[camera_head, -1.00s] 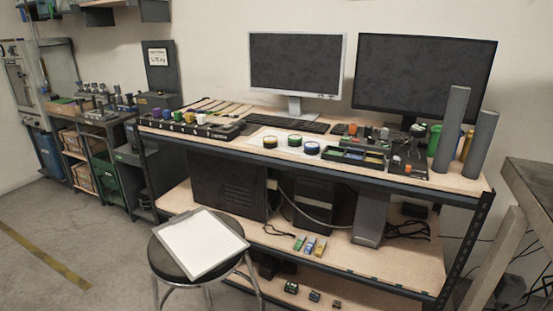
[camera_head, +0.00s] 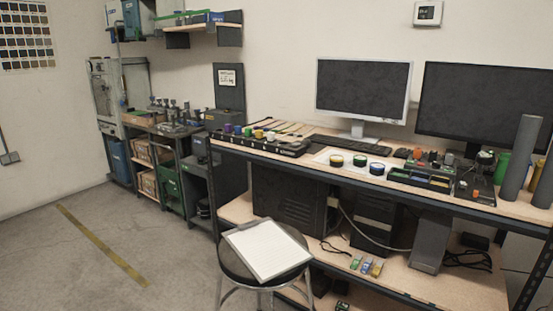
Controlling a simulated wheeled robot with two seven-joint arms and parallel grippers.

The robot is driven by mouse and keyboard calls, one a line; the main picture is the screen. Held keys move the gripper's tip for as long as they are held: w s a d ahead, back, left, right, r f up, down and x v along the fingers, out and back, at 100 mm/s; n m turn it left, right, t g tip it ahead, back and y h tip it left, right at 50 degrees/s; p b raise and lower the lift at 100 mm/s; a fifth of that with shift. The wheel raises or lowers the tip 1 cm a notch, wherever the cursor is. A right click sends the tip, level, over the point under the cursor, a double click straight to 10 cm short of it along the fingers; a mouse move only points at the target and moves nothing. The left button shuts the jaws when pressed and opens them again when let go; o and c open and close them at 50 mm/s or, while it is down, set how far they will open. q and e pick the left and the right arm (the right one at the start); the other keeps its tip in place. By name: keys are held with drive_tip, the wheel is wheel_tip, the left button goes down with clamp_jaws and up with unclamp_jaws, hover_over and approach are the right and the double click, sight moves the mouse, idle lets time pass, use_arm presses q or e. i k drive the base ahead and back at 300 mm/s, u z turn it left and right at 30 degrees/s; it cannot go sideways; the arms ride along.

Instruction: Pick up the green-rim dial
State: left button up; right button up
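Three dark round dials sit in a group on a white sheet on the workbench top, in front of the keyboard. The middle one looks like the green-rim dial (camera_head: 360,160), with a pale top, though its rim is small at this size. A yellow-rim dial (camera_head: 336,160) stands to its left and a blue-rim dial (camera_head: 377,168) to its right. Neither of my grippers shows in the head view.
The workbench (camera_head: 462,203) carries two monitors, a keyboard (camera_head: 340,145), a black rack (camera_head: 265,143) of coloured knobs, a parts tray (camera_head: 420,180) and grey cylinders at right. A stool with a clipboard (camera_head: 267,250) stands in front. Floor at left is open.

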sight(358, 161)
drive_tip(key=u, duration=1.35)
drive_tip(key=i, duration=4.25)
drive_tip(key=z, duration=1.8)
